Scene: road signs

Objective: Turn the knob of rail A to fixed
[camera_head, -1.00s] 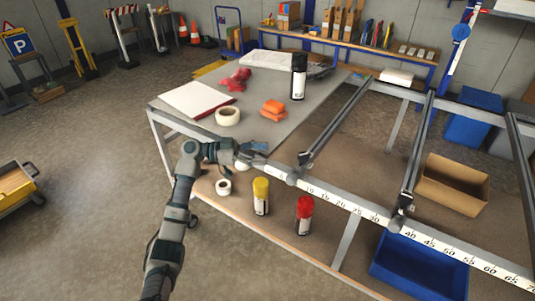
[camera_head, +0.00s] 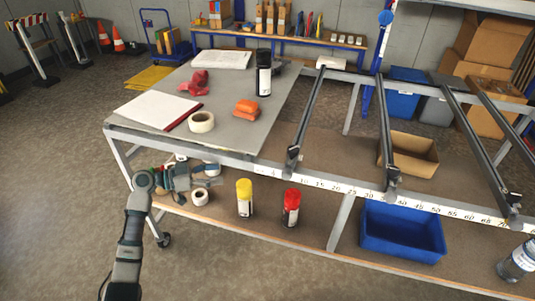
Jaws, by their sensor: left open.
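Dark rails run back from the white-scaled front bar (camera_head: 335,187) of the work table. The nearest rail (camera_head: 312,108) has a dark clamp with a knob (camera_head: 293,156) at its front end. A second rail (camera_head: 384,118) ends in a similar clamp (camera_head: 393,180), and a third (camera_head: 475,135) ends in one at far right (camera_head: 514,205). No letter is readable, so I cannot tell which is rail A. My left gripper (camera_head: 212,176) is open and empty, in front of the table's front edge, left of and apart from the nearest knob.
The lower shelf holds yellow (camera_head: 244,198) and red (camera_head: 291,208) cans and a blue bin (camera_head: 402,232).

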